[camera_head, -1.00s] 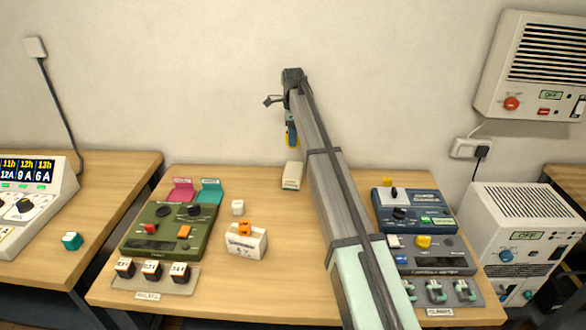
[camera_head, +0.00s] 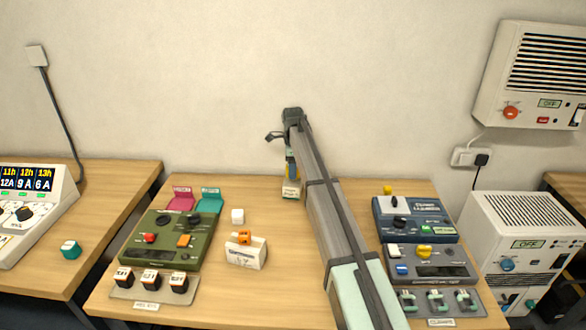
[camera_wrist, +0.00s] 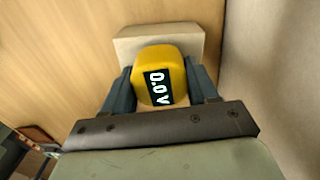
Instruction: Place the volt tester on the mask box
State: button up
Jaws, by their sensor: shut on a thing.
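The volt tester (camera_wrist: 158,75) is yellow with a dark display reading 0.0 V. My gripper (camera_wrist: 160,88) is shut on it, one finger on each side. In the wrist view this box (camera_wrist: 158,42) shows behind and below the tester. I cannot tell whether the tester touches its top.
A green device (camera_head: 168,238), a white box with an orange item (camera_head: 245,252) and a small white cube (camera_head: 237,215) stand to the left. Blue and grey devices (camera_head: 415,218) stand right of my arm. The wall is close behind. Bare tabletop (camera_head: 262,195) lies left of the pale box.

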jog(key=shift+f, duration=0.1)
jog(key=o, duration=1.1)
jog(key=shift+o, duration=0.2)
notch_tip(320, 180, up, 12)
